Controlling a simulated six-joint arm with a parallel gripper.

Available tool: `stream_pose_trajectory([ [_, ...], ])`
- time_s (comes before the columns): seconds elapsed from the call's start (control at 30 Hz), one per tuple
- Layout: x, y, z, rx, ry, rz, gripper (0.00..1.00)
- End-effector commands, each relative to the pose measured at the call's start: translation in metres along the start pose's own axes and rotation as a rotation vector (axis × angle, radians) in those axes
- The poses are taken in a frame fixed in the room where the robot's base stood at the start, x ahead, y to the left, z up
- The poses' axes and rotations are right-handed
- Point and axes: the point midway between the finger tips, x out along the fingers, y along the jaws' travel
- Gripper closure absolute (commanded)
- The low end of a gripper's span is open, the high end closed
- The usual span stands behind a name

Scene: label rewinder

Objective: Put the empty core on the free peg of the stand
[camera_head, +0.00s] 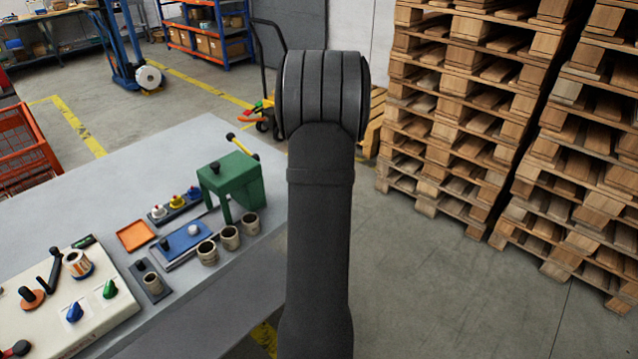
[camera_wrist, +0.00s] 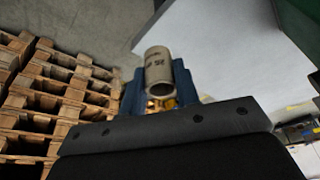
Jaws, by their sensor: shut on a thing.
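In the wrist view, my gripper (camera_wrist: 160,88) has blue fingers on both sides of a tan, hollow core (camera_wrist: 158,67) with dark printing. It is shut on this core, whose open end faces the camera. In the head view my dark arm stands in front, and the gripper and held core are hidden. A small dark stand (camera_head: 159,294) lies on the table beside the rewinder (camera_head: 60,315). It bears one tan core (camera_head: 152,283) and a short dark upright (camera_head: 140,265) that looks like a bare peg.
Several similar cores (camera_head: 229,238) stand along the table (camera_head: 240,283) edge. A green press (camera_head: 232,180), blue plate (camera_head: 185,241), orange tray (camera_head: 136,236) and knob row (camera_head: 176,206) stand behind. The rewinder carries a roll (camera_head: 77,262). Pallet stacks (camera_head: 470,100) rise at right.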

Motion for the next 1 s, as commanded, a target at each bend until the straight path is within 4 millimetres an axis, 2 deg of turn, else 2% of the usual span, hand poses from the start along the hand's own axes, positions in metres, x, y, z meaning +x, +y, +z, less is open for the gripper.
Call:
stream_pose_trajectory([
  [0.03,-0.003,-0.011,-0.005,-0.011,0.001,-0.003,0.82],
  [0.27,-0.021,-0.057,-0.024,-0.051,0.002,-0.017,0.82],
  [0.37,-0.034,-0.086,-0.034,-0.073,0.003,-0.024,0.82],
  [0.63,-0.081,-0.186,-0.056,-0.151,0.005,-0.049,0.82],
  [0.8,-0.081,-0.259,-0.038,-0.185,0.002,-0.059,0.82],
  [1.0,-0.082,-0.331,-0.012,-0.218,0.006,-0.070,0.82],
])
